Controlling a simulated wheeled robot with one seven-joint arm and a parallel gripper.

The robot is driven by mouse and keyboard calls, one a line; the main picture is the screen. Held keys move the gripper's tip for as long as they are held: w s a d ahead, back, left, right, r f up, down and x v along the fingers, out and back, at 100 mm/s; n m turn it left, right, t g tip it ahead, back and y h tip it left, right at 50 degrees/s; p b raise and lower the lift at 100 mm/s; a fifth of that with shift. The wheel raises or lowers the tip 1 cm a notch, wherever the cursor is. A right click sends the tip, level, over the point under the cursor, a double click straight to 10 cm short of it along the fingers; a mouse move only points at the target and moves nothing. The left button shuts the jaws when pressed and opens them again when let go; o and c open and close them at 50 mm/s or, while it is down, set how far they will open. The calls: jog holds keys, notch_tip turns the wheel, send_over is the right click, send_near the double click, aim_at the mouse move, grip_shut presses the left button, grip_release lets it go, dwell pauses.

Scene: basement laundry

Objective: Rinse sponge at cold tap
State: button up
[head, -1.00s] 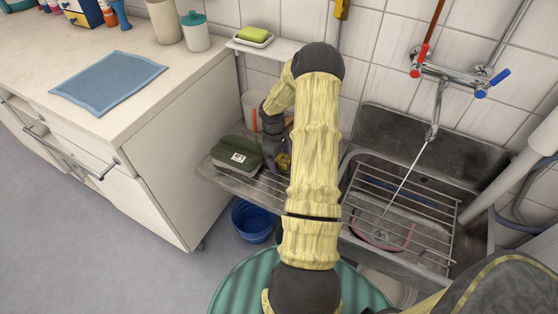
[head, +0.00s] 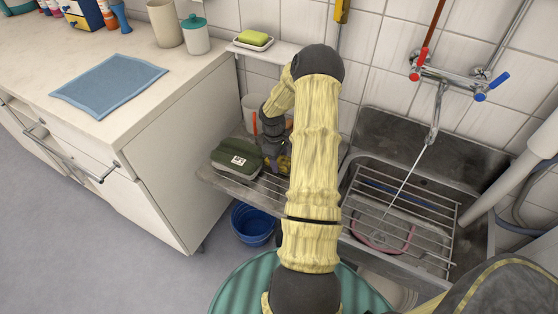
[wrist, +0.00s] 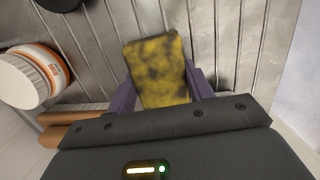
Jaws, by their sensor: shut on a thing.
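The sponge (wrist: 157,70) is yellow with dark stains. In the wrist view it sits between the two purple-grey fingers of my gripper (wrist: 160,92), which is shut on it. In the head view my gripper (head: 274,158) is low over the ribbed drainboard (head: 225,181), left of the sink. Only a small yellow part of the sponge (head: 284,163) shows there, partly hidden by my arm. The wall tap (head: 436,100) has a red handle and a blue handle (head: 491,87). A thin pale stream runs from its spout into the sink (head: 385,130).
A dark green box (head: 237,158) stands on the drainboard just left of my gripper. A wire rack (head: 437,222) covers the sink, with a pink-rimmed shape below it. An orange-and-white jar (wrist: 32,75) is close left. A shelf with green soap (head: 253,37) is above. A blue bucket (head: 252,224) stands below.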

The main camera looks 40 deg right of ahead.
aim_at(280, 160)
notch_tip(280, 160, up, 7)
jog(key=shift+s+r+p, duration=0.15)
jog(key=shift+p, duration=0.6)
jog(key=s+a, duration=0.3)
jog(key=s, duration=0.6)
jog(key=s+a, duration=0.2)
jog(key=s, duration=0.7)
jog(key=shift+s+a+f+b, duration=0.35)
jog(key=shift+a+b, duration=0.05)
